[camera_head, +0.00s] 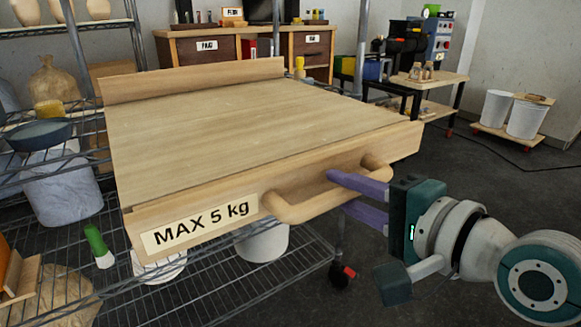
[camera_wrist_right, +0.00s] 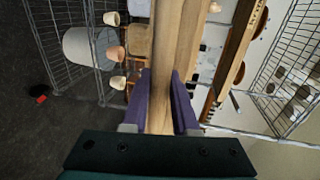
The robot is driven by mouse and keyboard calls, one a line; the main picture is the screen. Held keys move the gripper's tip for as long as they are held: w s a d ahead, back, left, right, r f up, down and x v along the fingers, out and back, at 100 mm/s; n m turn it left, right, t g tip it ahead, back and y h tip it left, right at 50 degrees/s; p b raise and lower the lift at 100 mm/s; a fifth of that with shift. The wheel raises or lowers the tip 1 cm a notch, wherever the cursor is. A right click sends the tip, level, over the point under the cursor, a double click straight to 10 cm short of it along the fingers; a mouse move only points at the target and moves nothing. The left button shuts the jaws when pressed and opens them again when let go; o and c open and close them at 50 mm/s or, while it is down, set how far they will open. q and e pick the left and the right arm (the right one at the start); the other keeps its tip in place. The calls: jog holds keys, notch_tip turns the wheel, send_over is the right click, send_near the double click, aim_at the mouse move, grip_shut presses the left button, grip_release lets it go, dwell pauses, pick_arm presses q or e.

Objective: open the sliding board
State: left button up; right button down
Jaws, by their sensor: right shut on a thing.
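The sliding board (camera_head: 240,130) is a wide, pale wooden tray surface, bare, with a raised back edge. Its front face carries a "MAX 5 kg" label (camera_head: 200,226) and a rounded wooden handle (camera_head: 292,208). The board sits in the metal wire rack and its front faces me. My right gripper (camera_head: 338,191) comes in from the right, with purple fingers above and below the handle's right part, shut on it. In the right wrist view, the fingers (camera_wrist_right: 170,80) are close on either side of a wooden bar. My left gripper is not in view.
The wire rack's lower shelf (camera_head: 240,285) holds white pots (camera_head: 262,243) under the board. A green-handled item (camera_head: 97,242) stands at the left. A wooden workbench (camera_head: 270,50) is behind. White bins (camera_head: 495,108) stand at the far right. The dark floor at the right is mostly open.

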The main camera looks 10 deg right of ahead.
jog(key=c, duration=0.7)
grip_release()
jog(key=p+v, duration=0.2)
jog(key=v, duration=0.8)
